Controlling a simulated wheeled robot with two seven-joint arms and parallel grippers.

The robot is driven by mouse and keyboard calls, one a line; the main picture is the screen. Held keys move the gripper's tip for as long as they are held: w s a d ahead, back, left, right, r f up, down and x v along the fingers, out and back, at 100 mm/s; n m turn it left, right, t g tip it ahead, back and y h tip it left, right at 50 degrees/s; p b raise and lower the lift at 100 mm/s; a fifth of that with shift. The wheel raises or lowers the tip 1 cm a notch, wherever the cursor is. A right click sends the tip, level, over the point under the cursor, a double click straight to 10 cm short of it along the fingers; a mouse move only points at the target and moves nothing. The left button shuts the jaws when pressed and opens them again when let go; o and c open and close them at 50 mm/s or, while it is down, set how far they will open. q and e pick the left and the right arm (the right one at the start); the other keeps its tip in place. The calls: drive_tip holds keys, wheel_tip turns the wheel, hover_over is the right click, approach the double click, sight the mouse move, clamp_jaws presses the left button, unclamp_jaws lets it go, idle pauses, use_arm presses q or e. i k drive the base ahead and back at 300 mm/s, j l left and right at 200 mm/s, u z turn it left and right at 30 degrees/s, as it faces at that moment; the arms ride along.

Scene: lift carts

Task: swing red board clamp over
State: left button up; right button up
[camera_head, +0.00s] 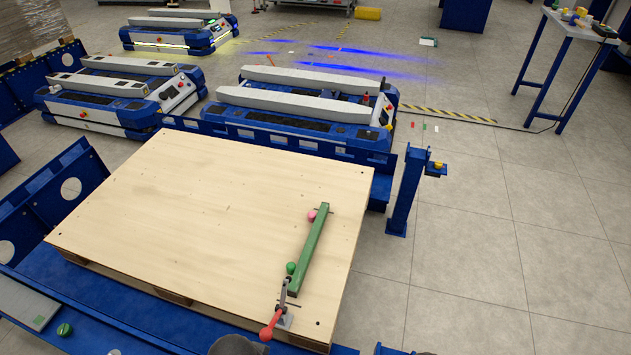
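A light wooden board (200,210) lies on a blue frame in front of me. Near its front right corner stands a metal clamp (284,300) with a red ball-ended handle (267,332). The handle leans down toward the board's front edge. A long green bar (314,240) lies on the board behind the clamp, pointing away from me. A green knob (291,268) shows at the bar's near end, and a pink knob (311,215) beside its far end. I cannot tell whether the clamp touches the bar. Neither of my grippers is in view.
A blue post (406,192) with a yellow-topped button box (437,168) stands right of the board. Blue lift carts (300,105) stand behind it. A small table (575,28) is at the upper right. A dark rounded shape is cut off at the bottom edge.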

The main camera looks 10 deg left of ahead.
sight(273, 323)
drive_tip(key=k+j+u, duration=0.1)
drive_tip(key=k+j, duration=0.6)
drive_tip(key=k+l+z, duration=0.2)
drive_tip(key=k, duration=0.2)
drive_tip(key=k+l+z, duration=0.2)
drive_tip(key=k, duration=0.15)
